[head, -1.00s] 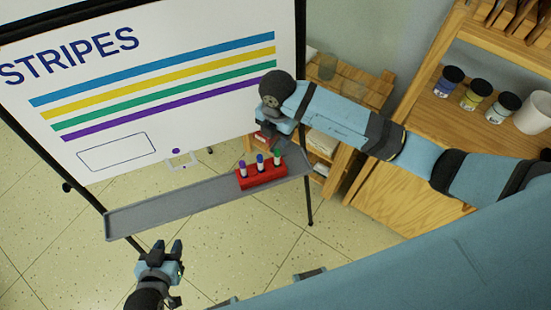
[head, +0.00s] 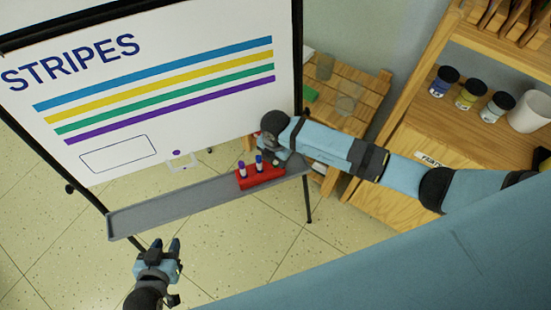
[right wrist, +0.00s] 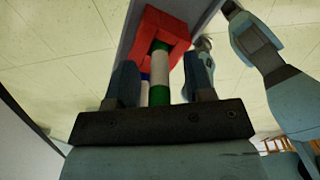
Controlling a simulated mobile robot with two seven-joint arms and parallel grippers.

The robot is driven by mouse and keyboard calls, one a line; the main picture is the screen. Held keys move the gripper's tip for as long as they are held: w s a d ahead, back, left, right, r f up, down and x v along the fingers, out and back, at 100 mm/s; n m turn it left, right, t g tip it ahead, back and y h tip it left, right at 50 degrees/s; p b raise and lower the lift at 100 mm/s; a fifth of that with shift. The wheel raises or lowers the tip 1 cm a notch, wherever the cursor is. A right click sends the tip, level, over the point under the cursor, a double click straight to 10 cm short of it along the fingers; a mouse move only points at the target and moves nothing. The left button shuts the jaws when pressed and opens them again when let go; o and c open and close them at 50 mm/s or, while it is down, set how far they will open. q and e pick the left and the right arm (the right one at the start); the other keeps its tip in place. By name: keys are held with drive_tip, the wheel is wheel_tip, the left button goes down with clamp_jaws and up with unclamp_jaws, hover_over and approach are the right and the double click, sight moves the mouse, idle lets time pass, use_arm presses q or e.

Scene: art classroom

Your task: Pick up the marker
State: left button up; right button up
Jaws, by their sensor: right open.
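The green marker (right wrist: 160,68), white-bodied with green ends, stands in the red holder (right wrist: 175,28) and shows between the two fingers of my right gripper (right wrist: 160,78) in the right wrist view. The fingers are open, with a gap on each side of it. In the head view, my right gripper (head: 277,154) is at the right end of the red holder (head: 268,173) and hides the green marker. The purple marker (head: 241,169) and blue marker (head: 259,163) stand upright in the holder. My left gripper (head: 166,245) is open and empty, below the tray.
The grey tray (head: 165,208) runs along the front of the whiteboard (head: 200,25), which has four colored stripes and an empty outlined box. The tray's left part is clear. A wooden shelf (head: 465,125) with paint jars and a white cup (head: 530,112) stands at right.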

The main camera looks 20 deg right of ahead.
clamp_jaws()
drive_tip(key=shift+r, duration=0.1)
